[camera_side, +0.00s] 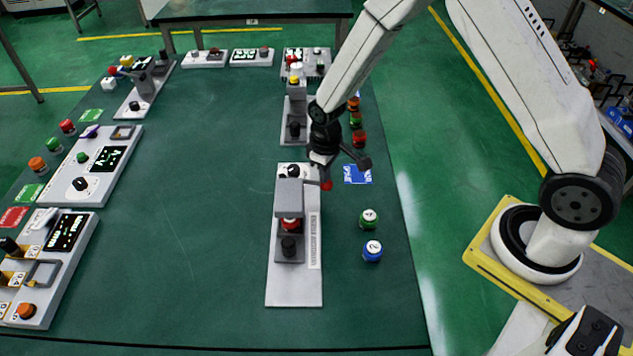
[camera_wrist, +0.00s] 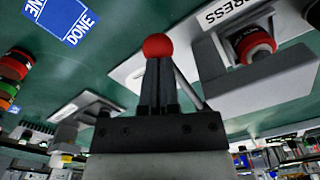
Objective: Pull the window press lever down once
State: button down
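The window press (camera_side: 290,245) is a grey upright block on a pale base plate near the table's middle, with a red button (camera_side: 291,225) under its head. The lever's red ball knob (camera_side: 326,185) sticks out at the press's right side. In the wrist view the knob (camera_wrist: 157,46) is at the ends of my fingers, and a thin grey rod (camera_wrist: 189,90) runs beside them. My gripper (camera_side: 322,160) is just above the knob. Its fingers (camera_wrist: 158,62) look close together and are not spread around the ball; whether they touch it is unclear.
A blue card (camera_side: 357,174) lies right of the press, with a green button (camera_side: 369,219) and a blue button (camera_side: 372,251) nearer. Another device (camera_side: 295,120) stands behind. Panels line the left edge; the table between (camera_side: 190,190) is clear.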

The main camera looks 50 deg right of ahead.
notch_tip(320, 180, up, 10)
dwell(1.6)
dwell(0.4)
jog(key=s+d+r+m+t, duration=0.2)
jog(key=s+r+m, duration=0.1)
jog(key=s, duration=1.1)
jog(key=shift+d+r+t, duration=0.2)
jog(key=shift+r+t, duration=0.05)
jog(key=shift+t, duration=0.05)
